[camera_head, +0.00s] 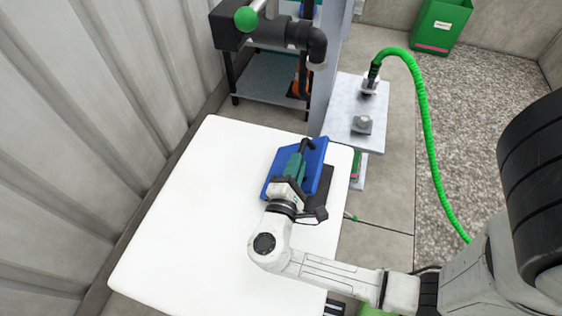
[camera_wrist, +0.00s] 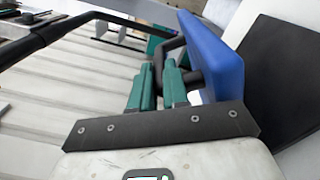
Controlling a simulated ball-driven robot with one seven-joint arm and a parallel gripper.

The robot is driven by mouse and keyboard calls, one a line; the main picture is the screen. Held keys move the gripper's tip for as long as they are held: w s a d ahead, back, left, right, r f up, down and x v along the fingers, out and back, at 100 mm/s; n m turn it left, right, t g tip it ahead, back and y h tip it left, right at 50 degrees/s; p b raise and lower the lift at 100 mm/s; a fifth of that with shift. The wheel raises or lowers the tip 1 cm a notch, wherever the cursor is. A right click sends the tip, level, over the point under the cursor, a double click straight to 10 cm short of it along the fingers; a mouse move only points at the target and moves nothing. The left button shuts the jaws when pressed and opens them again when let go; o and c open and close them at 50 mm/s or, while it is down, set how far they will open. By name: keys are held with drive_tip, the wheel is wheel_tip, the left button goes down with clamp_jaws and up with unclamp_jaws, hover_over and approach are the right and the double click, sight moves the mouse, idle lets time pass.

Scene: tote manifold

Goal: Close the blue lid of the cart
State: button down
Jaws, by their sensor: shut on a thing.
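The blue lid (camera_head: 318,165) shows as a tilted blue panel above the right part of a white surface. It also shows edge-on in the wrist view (camera_wrist: 212,55), right of my fingers. A black handle (camera_wrist: 166,47) stands out from its left side. My gripper (camera_head: 299,158) has green fingers, which also show in the wrist view (camera_wrist: 159,66). They are shut on the black handle, beside the lid's face. My gripper and wrist cover part of the lid in the head view. The cart's body cannot be made out clearly.
The white flat surface (camera_head: 190,210) is mostly bare. A grey stand with metal fittings (camera_head: 345,115) and a green hose (camera_head: 420,110) are to the right. Black pipework with a green knob (camera_head: 246,19) stands at the back. A corrugated wall (camera_head: 90,110) bounds the left.

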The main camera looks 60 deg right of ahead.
sight(309, 176)
drive_tip(key=s+f+m+b, duration=0.2)
drive_tip(key=s+f+m, duration=0.1)
drive_tip(key=shift+s+d, duration=0.1)
drive_tip(key=shift+d, duration=0.2)
drive_tip(key=shift+s+d+f+b, duration=0.15)
drive_tip(key=shift+s+f+b, duration=0.55)
drive_tip(key=shift+f, duration=0.05)
drive_tip(key=c, duration=1.1)
unclamp_jaws()
drive_tip(key=a, duration=0.3)
drive_tip(key=s+a, duration=0.1)
drive_tip(key=a, duration=0.3)
drive_tip(key=s+a, duration=0.1)
drive_tip(key=a, duration=0.2)
drive_tip(key=shift+a+b, duration=0.3)
drive_tip(key=shift+a, duration=0.1)
